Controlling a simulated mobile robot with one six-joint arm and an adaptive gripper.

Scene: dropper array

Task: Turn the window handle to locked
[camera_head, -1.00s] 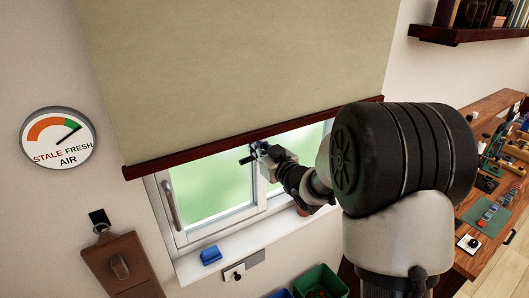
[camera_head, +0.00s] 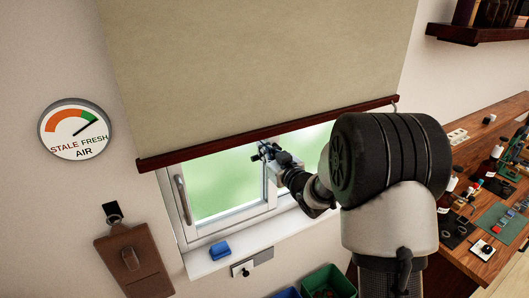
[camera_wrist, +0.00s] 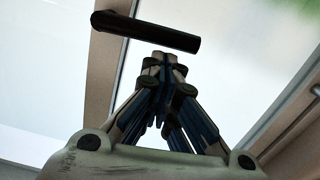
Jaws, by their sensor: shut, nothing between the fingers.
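The window (camera_head: 225,188) has pale frames below a beige blind. A dark bar-shaped handle (camera_wrist: 146,31) lies roughly level across the frame post in the wrist view. A grey upright handle (camera_head: 182,199) is on the left sash. My gripper (camera_head: 264,151) is at the middle post, just under the blind's lower edge. In the wrist view its closed fingertips (camera_wrist: 165,60) appear just below the dark bar, right of its middle. Nothing is held. Whether they touch the bar cannot be told. In the head view the bar is too small to separate clearly from my gripper.
The blind (camera_head: 255,70) hangs low over the window. A blue block (camera_head: 220,250) lies on the sill (camera_head: 250,240). A cluttered workbench (camera_head: 455,262) is at right, with a green bin (camera_head: 328,281) below the window.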

